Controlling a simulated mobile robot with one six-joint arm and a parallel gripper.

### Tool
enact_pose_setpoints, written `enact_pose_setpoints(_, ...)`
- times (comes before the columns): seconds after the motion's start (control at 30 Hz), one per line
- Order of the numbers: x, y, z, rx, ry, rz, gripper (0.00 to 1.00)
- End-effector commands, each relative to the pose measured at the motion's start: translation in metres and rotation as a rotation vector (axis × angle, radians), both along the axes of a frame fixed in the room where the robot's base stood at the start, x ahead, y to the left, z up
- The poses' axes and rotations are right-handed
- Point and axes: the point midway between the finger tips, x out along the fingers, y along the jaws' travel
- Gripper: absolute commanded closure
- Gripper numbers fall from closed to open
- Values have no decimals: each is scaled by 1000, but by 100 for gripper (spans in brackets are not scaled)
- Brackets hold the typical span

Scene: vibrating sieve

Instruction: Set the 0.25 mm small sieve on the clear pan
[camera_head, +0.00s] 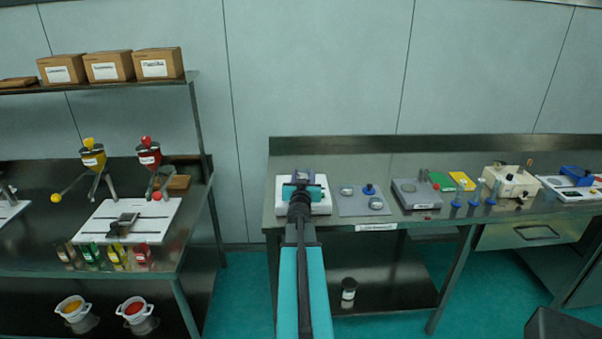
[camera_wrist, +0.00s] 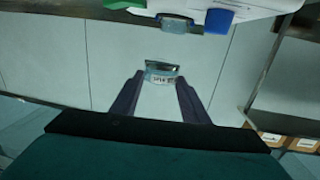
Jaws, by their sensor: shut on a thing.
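My gripper (camera_wrist: 161,88) is shut on a small round sieve (camera_wrist: 161,73), which sits between the fingertips in the wrist view. It is metallic with a pale label; the print is too small to read. The wrist view is upside down. A clear, shallow round vessel (camera_wrist: 175,23), which looks like the clear pan, shows near its top edge on a white surface, apart from the held sieve. In the head view my gripper (camera_head: 302,178) is over the white machine (camera_head: 318,208) at the table's left end. My arm hides much of that area.
A blue block (camera_wrist: 218,20) stands beside the clear vessel. Right of the white machine, a grey mat (camera_head: 352,208) holds small round dishes and a blue-knobbed piece. A grey scale (camera_head: 416,196) is farther right. A shelf rack with boxes (camera_head: 108,67) stands at the left.

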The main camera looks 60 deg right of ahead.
Motion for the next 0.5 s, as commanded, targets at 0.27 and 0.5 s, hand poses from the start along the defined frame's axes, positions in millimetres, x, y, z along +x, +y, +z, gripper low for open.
enact_pose_setpoints(0.27,20,-25,-3,0,0,0,81)
enact_pose_setpoints(0.5,36,-45,-5,0,0,0,81)
